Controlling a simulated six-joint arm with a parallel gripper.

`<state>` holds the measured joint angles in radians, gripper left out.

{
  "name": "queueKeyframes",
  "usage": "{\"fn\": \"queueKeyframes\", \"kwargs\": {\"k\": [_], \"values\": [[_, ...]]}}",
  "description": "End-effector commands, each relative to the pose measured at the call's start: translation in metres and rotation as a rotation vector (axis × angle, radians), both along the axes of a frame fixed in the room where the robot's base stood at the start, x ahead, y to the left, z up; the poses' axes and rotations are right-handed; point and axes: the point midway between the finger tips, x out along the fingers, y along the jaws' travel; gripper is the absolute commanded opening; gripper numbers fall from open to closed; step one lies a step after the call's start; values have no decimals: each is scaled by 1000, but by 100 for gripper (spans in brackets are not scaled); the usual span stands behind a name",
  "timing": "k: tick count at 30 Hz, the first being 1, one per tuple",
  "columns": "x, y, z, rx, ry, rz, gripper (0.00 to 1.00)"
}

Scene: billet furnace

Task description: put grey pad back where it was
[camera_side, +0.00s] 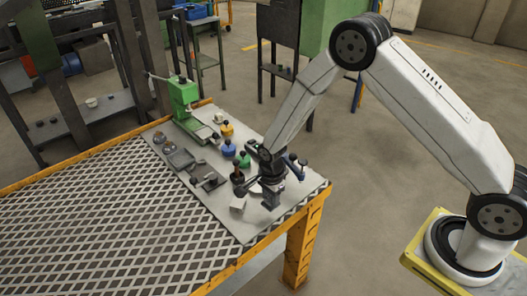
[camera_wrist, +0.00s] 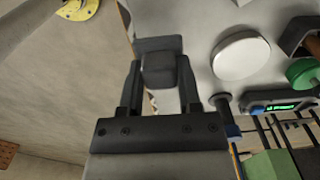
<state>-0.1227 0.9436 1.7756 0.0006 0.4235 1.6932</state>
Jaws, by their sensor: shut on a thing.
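My gripper (camera_wrist: 159,85) is shut on a dark grey pad (camera_wrist: 160,70), which sits between the two fingers in the wrist view. A second dark grey shape (camera_wrist: 158,44) shows just beyond it; I cannot tell whether it is part of the same pad. In the side view my gripper (camera_side: 271,200) is low over the near right end of the light grey plate (camera_side: 235,232). The pad is hard to make out there, and I cannot tell whether it touches the plate.
A white disc (camera_wrist: 241,55) lies right of the pad in the wrist view, with a green-topped knob (camera_wrist: 302,72) and a device with a lit green display (camera_wrist: 283,106). A pale block (camera_side: 238,205) stands beside my gripper. A green press (camera_side: 184,97) stands at the plate's far end.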

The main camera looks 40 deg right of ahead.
Motion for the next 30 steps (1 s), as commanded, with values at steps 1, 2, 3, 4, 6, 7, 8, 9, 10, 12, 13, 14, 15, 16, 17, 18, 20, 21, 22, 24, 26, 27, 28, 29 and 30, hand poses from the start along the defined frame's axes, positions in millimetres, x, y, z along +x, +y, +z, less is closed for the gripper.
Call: {"fn": "queueKeyframes", "kwargs": {"k": [1, 2, 3, 4, 6, 7, 8, 9, 10, 12, 13, 14, 15, 16, 17, 18, 20, 21, 22, 24, 26, 27, 28, 29, 30], "values": [[1, 0, -1, 0, 0, 0, 0], [1, 0, -1, 0, -1, 0, 0], [1, 0, -1, 0, -1, 0, 0], [1, 0, -1, 0, -1, 0, 0], [2, 0, -1, 0, -1, 0, 0], [2, 0, -2, 0, -1, 0, 0], [2, 0, -2, 0, -1, 0, 0], [4, 0, -4, 0, -1, 0, 0], [4, 0, -5, 0, -1, 0, 0], [7, 1, -10, 0, 1, 0, 0], [6, 1, -13, 0, 1, 0, 0], [6, 1, -16, 0, 2, 0, 0], [6, 1, -21, 0, 2, 0, 0], [6, 1, -24, 0, 2, 0, 0], [6, 1, -27, 0, 1, 0, 0], [6, 1, -31, 0, 1, 0, 0], [6, 1, -35, 0, 0, 0, 0], [7, 1, -36, 0, 0, 0, 0], [7, 1, -37, 0, -1, 0, 0], [7, 1, -38, 0, -1, 0, 0], [7, 1, -38, 0, -1, 0, 0], [7, 1, -38, 0, -1, 0, 0], [7, 1, -38, 0, -1, 0, 0], [7, 1, -38, 0, -1, 0, 0], [7, 1, -38, 0, -1, 0, 0]]}}
